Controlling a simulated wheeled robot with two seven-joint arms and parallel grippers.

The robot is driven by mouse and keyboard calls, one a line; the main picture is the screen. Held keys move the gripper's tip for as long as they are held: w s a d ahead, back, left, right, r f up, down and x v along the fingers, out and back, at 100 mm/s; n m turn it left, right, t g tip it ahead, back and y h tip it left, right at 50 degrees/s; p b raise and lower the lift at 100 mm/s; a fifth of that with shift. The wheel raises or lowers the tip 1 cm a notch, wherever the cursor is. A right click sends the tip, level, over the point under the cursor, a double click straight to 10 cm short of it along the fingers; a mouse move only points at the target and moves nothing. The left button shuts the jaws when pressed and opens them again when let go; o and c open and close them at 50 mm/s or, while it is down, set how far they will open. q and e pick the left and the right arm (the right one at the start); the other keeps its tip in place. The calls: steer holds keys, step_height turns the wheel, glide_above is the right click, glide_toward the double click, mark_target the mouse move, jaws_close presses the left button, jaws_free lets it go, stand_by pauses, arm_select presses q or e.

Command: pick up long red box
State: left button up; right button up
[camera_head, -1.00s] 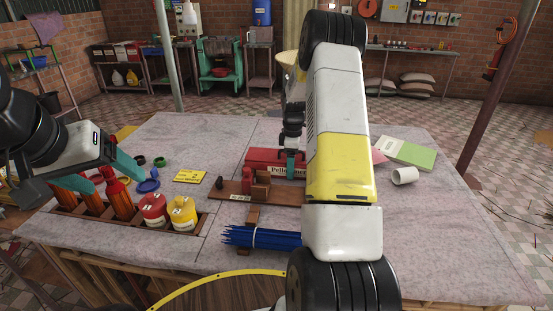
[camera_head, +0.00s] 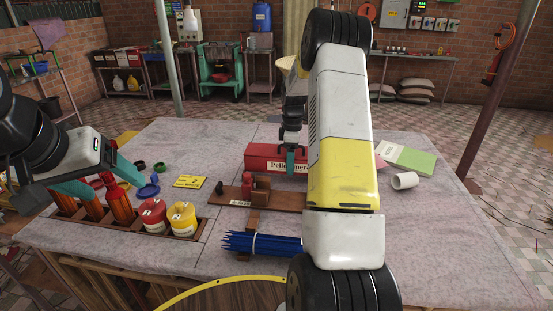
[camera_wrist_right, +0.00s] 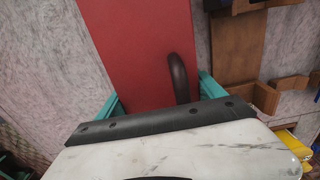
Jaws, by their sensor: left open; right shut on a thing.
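The long red box (camera_head: 262,155) has a white label on its front, only partly readable, and stands behind the wooden rack, slightly raised from the table. My right arm hides its right end. My right gripper (camera_head: 291,160) is shut on it from above. In the right wrist view the red box (camera_wrist_right: 120,35) runs between the two teal fingers of my right gripper (camera_wrist_right: 160,100), with a dark curved handle (camera_wrist_right: 178,75) on its top. My left gripper (camera_head: 102,178) is open at the left, over the tray of orange bundles and bottles.
The wooden rack (camera_head: 283,201) stands close in front of the red box. Blue sticks (camera_head: 262,244) lie nearer. A red bottle (camera_head: 153,214) and a yellow bottle (camera_head: 183,218) stand in the left tray. A white mug (camera_head: 405,180) and a green book (camera_head: 412,159) lie right.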

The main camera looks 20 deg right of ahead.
steer(key=w, duration=1)
steer(key=w+a+r, duration=0.1)
steer(key=w, duration=0.4)
steer(key=shift+w+r, duration=0.1)
steer(key=shift+w, duration=0.05)
steer(key=shift+a, duration=0.1)
